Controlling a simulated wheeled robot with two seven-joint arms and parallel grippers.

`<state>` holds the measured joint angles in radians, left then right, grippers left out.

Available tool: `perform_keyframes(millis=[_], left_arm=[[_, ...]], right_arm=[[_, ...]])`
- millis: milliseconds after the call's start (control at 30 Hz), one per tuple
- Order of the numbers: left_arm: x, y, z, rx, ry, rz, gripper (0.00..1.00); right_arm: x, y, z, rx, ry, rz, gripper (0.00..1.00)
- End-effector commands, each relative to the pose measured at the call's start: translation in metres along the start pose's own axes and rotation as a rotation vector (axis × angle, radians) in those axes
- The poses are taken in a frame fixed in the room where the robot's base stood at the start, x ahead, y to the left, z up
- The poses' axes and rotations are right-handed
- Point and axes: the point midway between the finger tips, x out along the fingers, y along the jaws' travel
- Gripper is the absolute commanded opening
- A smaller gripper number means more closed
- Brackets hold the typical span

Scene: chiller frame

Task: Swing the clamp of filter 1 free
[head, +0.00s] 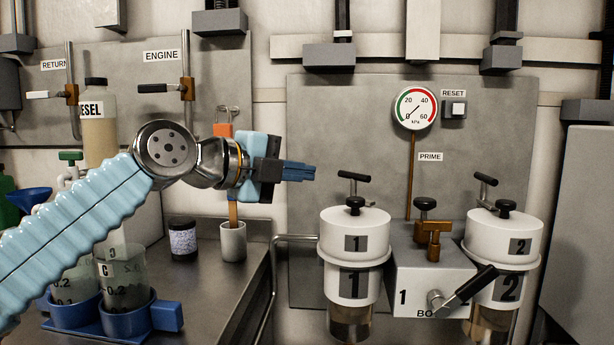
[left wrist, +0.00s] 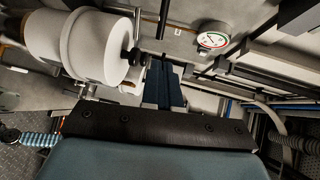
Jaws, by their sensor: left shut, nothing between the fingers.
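Filter 1 (head: 355,232) is a white canister with a lid marked 1 and a clear brown-tinted bowl below, in the middle of the head view. On its lid are a black knob (head: 355,205) and a black T-shaped handle (head: 354,177) on a stem; which part is the clamp I cannot tell for sure. My left gripper (head: 312,172) is shut and empty, pointing right, a little left of the T-handle and apart from it. In the left wrist view the white canister (left wrist: 75,45) lies left of my shut fingers (left wrist: 165,83). My right gripper is not in view.
Filter 2 (head: 504,240) stands right, beyond a grey valve block (head: 425,280) with a black-gripped lever (head: 470,285). A gauge (head: 414,108) is on the panel above. A diesel bottle (head: 98,130), cup (head: 233,242) and blue beaker holder (head: 125,318) are on the left bench.

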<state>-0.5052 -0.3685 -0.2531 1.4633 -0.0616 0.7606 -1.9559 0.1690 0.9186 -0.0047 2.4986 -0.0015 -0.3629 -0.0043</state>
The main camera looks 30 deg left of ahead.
Motion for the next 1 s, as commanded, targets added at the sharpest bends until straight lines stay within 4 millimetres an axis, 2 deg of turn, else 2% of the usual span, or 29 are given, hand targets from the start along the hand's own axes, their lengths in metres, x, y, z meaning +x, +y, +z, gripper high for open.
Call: perform_keyframes(millis=[300,500,700,1000], left_arm=[[0.068,0.000,0.000,-0.002,-0.001,0.005,0.00],[0.103,0.000,0.001,-0.003,-0.002,0.004,0.00],[0.120,0.000,0.001,-0.004,-0.002,0.003,0.00],[0.123,0.001,0.001,-0.004,-0.002,0.002,0.00]], right_arm=[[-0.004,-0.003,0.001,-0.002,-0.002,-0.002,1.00],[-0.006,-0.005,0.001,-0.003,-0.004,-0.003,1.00],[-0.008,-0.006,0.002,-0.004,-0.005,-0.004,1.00],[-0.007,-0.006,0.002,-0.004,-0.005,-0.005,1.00]])
